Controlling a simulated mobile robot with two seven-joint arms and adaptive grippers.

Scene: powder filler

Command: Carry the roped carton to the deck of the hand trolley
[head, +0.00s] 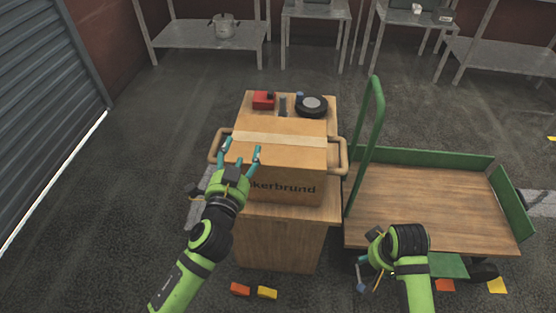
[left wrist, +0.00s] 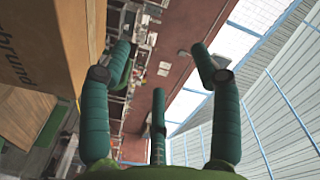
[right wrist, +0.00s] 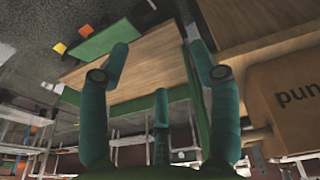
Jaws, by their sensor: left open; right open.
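The brown carton (head: 275,165) with a pale tape strip stands upright on a wooden cabinet (head: 278,245). It has a rope handle on its left side (head: 215,148) and one on its right side (head: 343,157). My left gripper (head: 241,149) is open and empty, overlapping the carton's left front in the head view; contact cannot be told. The carton fills the left edge of the left wrist view (left wrist: 40,45). My right gripper (head: 368,274) is open and empty, low before the hand trolley's wooden deck (head: 430,205). The carton also shows in the right wrist view (right wrist: 290,95).
A red item (head: 263,100) and a black wheel (head: 312,105) lie on the cabinet behind the carton. The trolley's green push handle (head: 377,130) rises between cabinet and deck. The deck looks empty. Orange and yellow blocks (head: 267,292) lie on the floor. Metal tables (head: 205,35) stand behind.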

